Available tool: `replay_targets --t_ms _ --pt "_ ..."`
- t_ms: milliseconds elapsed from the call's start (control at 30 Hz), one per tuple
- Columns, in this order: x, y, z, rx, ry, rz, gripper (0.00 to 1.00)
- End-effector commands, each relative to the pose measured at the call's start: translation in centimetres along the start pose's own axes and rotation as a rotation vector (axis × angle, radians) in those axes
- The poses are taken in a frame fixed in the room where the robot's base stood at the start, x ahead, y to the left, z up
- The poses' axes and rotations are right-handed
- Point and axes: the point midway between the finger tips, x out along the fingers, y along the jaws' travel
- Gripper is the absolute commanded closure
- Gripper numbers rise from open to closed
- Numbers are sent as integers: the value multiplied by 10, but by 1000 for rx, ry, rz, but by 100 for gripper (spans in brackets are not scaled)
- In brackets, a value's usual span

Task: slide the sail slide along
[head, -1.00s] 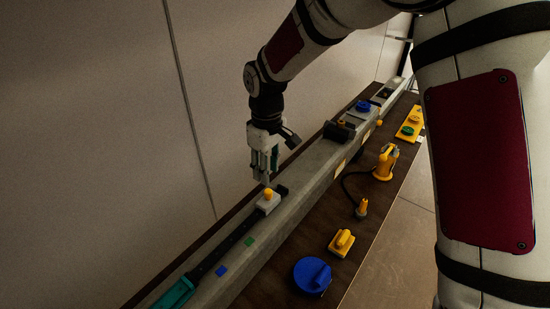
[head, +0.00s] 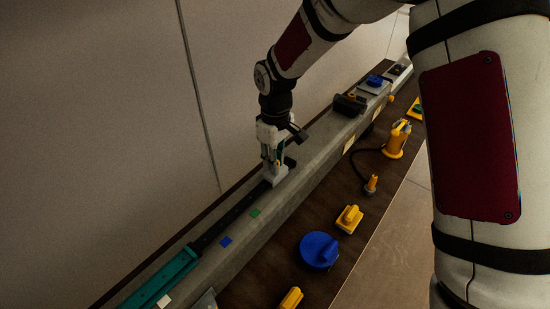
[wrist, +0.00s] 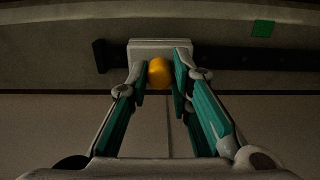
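The sail slide is a pale block (wrist: 135,48) with a yellow round knob (wrist: 159,72), seated on a dark track (head: 235,212) along a grey beam. In the head view the pale block (head: 275,177) sits near the track's upper right end. My gripper (wrist: 160,82) is down over the slide, one finger on each side of the knob. The fingers look closed up against the knob, with no clear gap. In the head view my gripper (head: 271,163) hides the knob.
A teal piece (head: 165,276) lies at the track's lower left end. Blue (head: 226,241) and green (head: 255,213) marks are on the beam beside the track. A blue round fitting (head: 319,251) and yellow fittings (head: 349,219) stand on the brown board. The track between slide and teal piece looks clear.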

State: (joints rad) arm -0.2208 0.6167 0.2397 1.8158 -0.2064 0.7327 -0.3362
Motion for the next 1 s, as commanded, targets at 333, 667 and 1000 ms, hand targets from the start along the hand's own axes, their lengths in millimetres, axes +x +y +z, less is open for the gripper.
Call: replay_targets --t_ms 333,667,1000 --pt "-3 -14 1 -2 -1 1 100" --pt "-3 -35 1 -2 -3 0 100" --pt "-3 -56 1 -1 -2 0 100"
